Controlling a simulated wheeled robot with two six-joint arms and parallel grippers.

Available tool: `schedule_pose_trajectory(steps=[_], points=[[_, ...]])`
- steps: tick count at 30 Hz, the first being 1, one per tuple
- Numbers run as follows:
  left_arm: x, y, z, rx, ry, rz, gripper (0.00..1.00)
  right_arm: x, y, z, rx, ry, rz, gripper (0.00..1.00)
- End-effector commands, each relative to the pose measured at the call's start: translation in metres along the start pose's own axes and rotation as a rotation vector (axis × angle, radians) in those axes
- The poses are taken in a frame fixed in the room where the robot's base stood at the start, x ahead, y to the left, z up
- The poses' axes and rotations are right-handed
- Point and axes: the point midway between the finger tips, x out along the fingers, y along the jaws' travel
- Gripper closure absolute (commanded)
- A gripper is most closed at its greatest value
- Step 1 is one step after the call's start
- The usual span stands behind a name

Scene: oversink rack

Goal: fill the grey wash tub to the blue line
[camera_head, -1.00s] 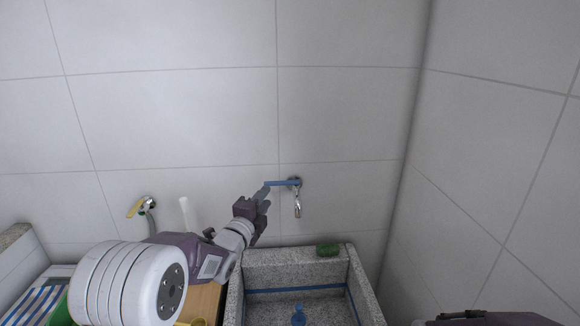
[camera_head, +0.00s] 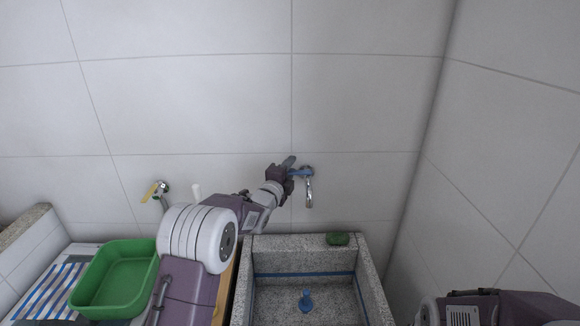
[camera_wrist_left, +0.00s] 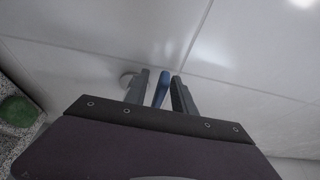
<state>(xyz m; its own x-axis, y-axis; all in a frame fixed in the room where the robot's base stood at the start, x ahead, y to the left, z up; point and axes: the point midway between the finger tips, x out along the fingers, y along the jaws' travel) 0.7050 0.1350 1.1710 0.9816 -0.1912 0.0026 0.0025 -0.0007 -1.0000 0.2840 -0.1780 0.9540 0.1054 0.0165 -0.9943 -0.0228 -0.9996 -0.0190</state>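The grey wash tub (camera_head: 368,270) is a speckled stone basin below the wall tap, with a blue line around its inner walls. A blue plug-like piece (camera_head: 306,300) is on its floor; I see no water there. The tap (camera_head: 309,190) has a blue lever (camera_head: 299,172) pointing left, and no stream shows below its spout. My left gripper (camera_head: 290,164) is at the lever. In the left wrist view, the lever (camera_wrist_left: 162,88) lies between the fingers (camera_wrist_left: 158,78), with a gap on the left side, so they look open around it. My right gripper is out of view.
A green tray (camera_head: 118,280) stands left of my left arm, beside a striped cloth (camera_head: 45,290). Another tap with a yellow lever (camera_head: 152,191) is on the wall further left. The right wall is close.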

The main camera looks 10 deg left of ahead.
Motion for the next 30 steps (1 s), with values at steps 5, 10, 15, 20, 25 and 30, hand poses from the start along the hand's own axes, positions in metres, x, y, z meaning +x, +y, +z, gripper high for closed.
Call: schedule_pose_trajectory(steps=[5,10,15,20,25,30], points=[[-0.0002,0.0006,-0.0001,0.000,0.000,0.001,0.75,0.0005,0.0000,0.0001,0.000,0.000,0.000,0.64],[-0.0003,0.0007,-0.0001,0.000,0.000,0.001,1.00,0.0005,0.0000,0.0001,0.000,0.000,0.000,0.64],[-0.0005,0.0012,-0.0001,0.000,0.000,0.002,1.00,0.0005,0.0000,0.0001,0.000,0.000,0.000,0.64],[-0.0005,0.0016,-0.0001,0.000,0.000,0.003,1.00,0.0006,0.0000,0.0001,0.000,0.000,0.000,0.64],[-0.0006,0.0020,-0.0002,0.000,0.001,0.004,1.00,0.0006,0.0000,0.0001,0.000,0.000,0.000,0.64],[-0.0006,0.0024,-0.0003,0.000,0.001,0.005,1.00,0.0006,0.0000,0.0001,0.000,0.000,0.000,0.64]])
